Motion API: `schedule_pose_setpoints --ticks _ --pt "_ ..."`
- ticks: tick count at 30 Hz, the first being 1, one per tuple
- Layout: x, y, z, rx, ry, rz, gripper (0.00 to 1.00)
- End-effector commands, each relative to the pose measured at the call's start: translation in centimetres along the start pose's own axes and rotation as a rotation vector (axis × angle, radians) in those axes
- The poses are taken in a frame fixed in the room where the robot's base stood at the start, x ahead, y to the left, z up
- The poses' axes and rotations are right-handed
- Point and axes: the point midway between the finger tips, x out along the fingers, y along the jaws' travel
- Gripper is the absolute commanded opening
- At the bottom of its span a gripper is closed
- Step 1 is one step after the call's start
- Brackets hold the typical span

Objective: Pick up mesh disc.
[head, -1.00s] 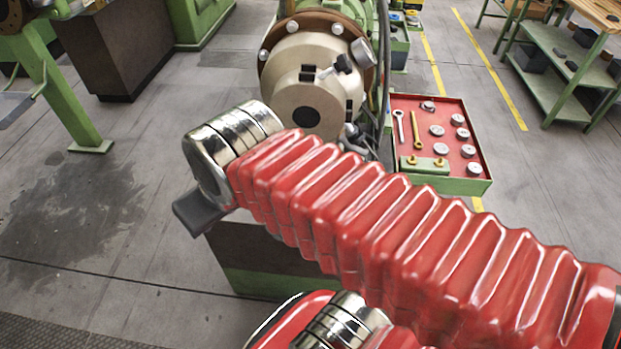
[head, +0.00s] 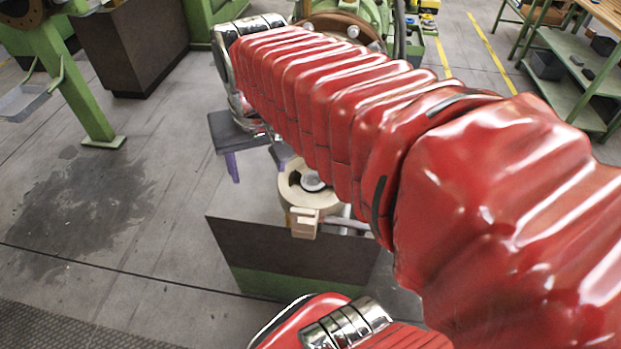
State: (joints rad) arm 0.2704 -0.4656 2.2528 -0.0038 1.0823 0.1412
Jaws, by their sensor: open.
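My gripper (head: 256,163) hangs below the shiny wrist at upper middle, left of the cream ring-shaped part (head: 291,196). Its purple left finger shows; the other finger is mostly behind my red arm. It is open, with nothing seen between the fingers. A small pale grey round piece (head: 313,181) shows in the dark opening of the cream part; I cannot tell whether it is the mesh disc. My arm covers the place where the red tray with several grey discs showed earlier.
A dark and green box-like base (head: 300,255) stands below the cream part. A green machine (head: 355,18) rises behind my arm. Green shelving (head: 570,75) stands at upper right. The floor at left is clear, beside a green leg (head: 90,100).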

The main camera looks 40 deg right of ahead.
Motion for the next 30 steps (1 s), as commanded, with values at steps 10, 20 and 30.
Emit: schedule_pose_setpoints --ticks 10,20,30 --pt "0.9 8.4 -4.7 0.345 -0.177 0.076 0.58" --pt "1.5 12.7 -6.0 0.502 -0.256 0.102 0.58" --pt "1.6 12.7 -5.9 0.501 -0.256 0.102 0.58"
